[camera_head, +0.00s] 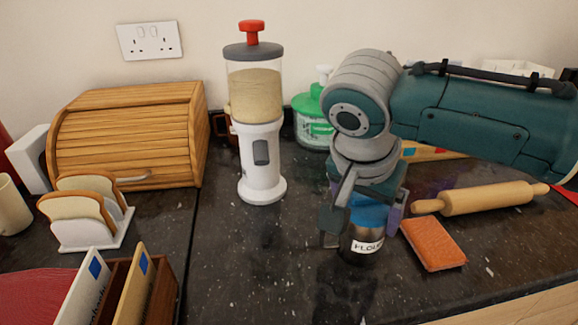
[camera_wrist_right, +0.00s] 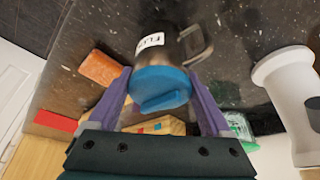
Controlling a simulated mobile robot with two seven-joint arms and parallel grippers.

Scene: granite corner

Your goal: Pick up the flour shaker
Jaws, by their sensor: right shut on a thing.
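The flour shaker (camera_head: 366,241) is a dark metal cup with a blue lid and a white label reading "FLOUR". In the head view it is on or just above the dark counter, right of centre; I cannot tell whether its base touches. My right gripper (camera_head: 364,222) comes down on it from above, shut on it around the blue lid. The right wrist view shows the shaker (camera_wrist_right: 164,82) between the two purple fingers of the gripper (camera_wrist_right: 163,95), with its handle to the right. The arm hides its upper part in the head view. My left gripper is not in view.
An orange sponge (camera_head: 434,243) lies close right of the shaker, with a rolling pin (camera_head: 487,199) behind it. A white dispenser (camera_head: 262,165) stands to the left, and a green tub (camera_head: 312,122) behind. The counter (camera_head: 265,255) left of the shaker is clear.

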